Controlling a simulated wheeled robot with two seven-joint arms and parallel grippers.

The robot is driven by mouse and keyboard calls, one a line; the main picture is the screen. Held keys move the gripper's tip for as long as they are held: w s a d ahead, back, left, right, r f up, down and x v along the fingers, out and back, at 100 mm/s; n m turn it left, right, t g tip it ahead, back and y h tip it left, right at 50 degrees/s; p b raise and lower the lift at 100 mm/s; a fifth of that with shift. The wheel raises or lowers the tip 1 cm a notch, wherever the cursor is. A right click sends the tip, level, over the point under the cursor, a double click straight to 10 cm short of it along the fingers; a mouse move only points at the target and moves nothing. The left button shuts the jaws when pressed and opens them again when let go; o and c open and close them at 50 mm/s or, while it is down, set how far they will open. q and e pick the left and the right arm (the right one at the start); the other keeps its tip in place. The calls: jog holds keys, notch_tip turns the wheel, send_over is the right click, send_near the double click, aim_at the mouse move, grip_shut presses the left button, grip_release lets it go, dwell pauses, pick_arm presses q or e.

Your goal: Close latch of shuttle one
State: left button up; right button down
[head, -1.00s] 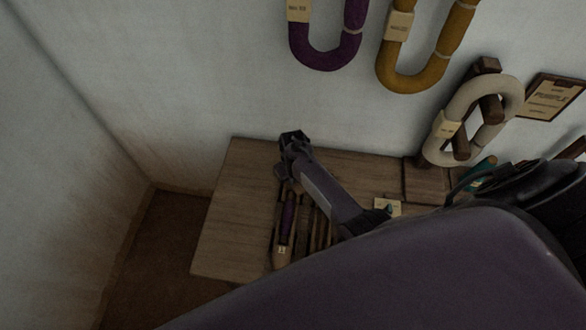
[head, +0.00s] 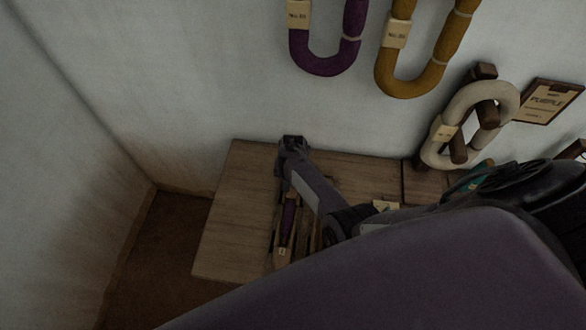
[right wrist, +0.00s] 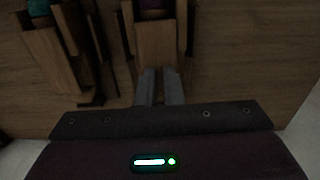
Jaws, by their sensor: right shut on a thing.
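A wooden shuttle with purple yarn (head: 289,214) lies on the wooden table, partly covered by my right arm. In the right wrist view its wooden end (right wrist: 157,45) and a bit of purple yarn show at the top middle. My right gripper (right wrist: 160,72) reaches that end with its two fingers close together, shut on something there. What exactly lies between the fingertips is too dark to tell, and no latch shows clearly. In the head view the right gripper's fingers are hidden by its arm. My left gripper is not in view.
Other wooden shuttles lie close beside it, one with teal yarn (right wrist: 39,7). The left part of the table (head: 230,225) is bare. Purple (head: 325,62), ochre (head: 408,85) and cream (head: 440,155) hanks hang along the wall, and a framed sign (head: 548,101) hangs at right.

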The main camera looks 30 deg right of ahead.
dwell(0.3)
jog(key=c, duration=1.8)
grip_release()
jog(key=shift+r+p, duration=0.7)
jog(key=shift+r, duration=3.15)
